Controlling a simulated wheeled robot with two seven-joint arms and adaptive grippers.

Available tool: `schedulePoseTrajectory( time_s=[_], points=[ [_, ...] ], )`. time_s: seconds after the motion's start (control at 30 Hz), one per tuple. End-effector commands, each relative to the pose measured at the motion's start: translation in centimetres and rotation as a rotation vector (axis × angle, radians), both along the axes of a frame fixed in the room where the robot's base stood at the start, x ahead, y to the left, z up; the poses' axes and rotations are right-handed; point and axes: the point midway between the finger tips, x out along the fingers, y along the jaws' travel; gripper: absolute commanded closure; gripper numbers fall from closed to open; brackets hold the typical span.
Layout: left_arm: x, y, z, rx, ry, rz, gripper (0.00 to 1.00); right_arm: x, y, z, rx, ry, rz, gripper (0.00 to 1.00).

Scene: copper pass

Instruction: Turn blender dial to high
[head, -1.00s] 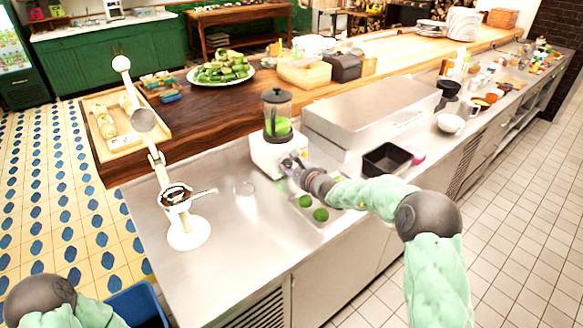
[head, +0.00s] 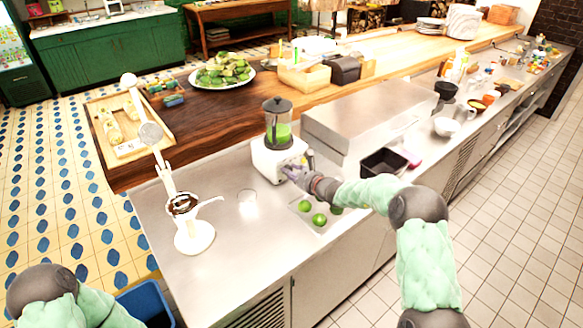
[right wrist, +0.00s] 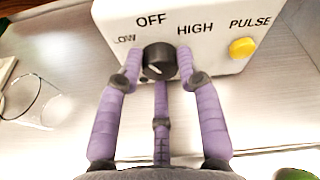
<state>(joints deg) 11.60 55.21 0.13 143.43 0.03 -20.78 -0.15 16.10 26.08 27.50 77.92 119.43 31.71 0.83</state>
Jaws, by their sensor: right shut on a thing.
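The blender (head: 279,158) stands on the steel counter, with a white base and a clear jar (head: 279,125) holding green contents. In the right wrist view its front panel (right wrist: 214,45) reads LOW, OFF and HIGH around a black dial (right wrist: 157,58), with a yellow PULSE button (right wrist: 242,48) to the right. A pale mark shows on the dial's face; which label it points to is unclear. My right gripper (head: 291,172) is at the blender's front, its purple fingers (right wrist: 159,70) shut around the dial. My left gripper is out of view; only that arm shows at bottom left.
A clear glass (head: 248,203) and a white hand press (head: 190,215) stand left of the blender. Two limes (head: 319,219) lie in a shallow tray below my right forearm. A black container (head: 384,163) sits to the right. Bare counter lies in front of the glass.

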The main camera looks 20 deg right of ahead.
Motion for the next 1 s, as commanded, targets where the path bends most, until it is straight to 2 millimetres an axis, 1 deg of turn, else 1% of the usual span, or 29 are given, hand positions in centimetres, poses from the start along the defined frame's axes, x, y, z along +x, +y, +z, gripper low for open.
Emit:
schedulePoseTrajectory(
  time_s=[0.03, 0.2, 0.4, 0.77, 0.8, 0.87, 1.0],
  points=[
    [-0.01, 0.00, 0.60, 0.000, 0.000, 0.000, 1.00, -0.01, -0.42, 0.00, 0.022, 0.014, -0.007, 0.96],
    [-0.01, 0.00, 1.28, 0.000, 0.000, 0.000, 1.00, -0.02, -0.39, -0.18, 0.082, 0.036, -0.007, 0.97],
    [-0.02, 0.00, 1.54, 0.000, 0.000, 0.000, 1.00, -0.04, -0.39, -0.37, 0.114, 0.049, -0.008, 0.97],
    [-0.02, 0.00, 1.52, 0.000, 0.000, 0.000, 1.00, -0.09, -0.36, -0.57, 0.117, 0.053, -0.007, 0.97],
    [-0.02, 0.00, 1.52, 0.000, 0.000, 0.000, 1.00, -0.09, -0.36, -0.58, 0.117, 0.053, -0.007, 0.58],
    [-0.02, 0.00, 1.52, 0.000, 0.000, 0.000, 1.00, -0.09, -0.34, -0.58, 0.117, 0.053, -0.007, 0.41],
    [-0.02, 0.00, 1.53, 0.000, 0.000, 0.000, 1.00, -0.06, -0.25, -0.43, 0.118, 0.050, -0.004, 0.41]
  ],
)
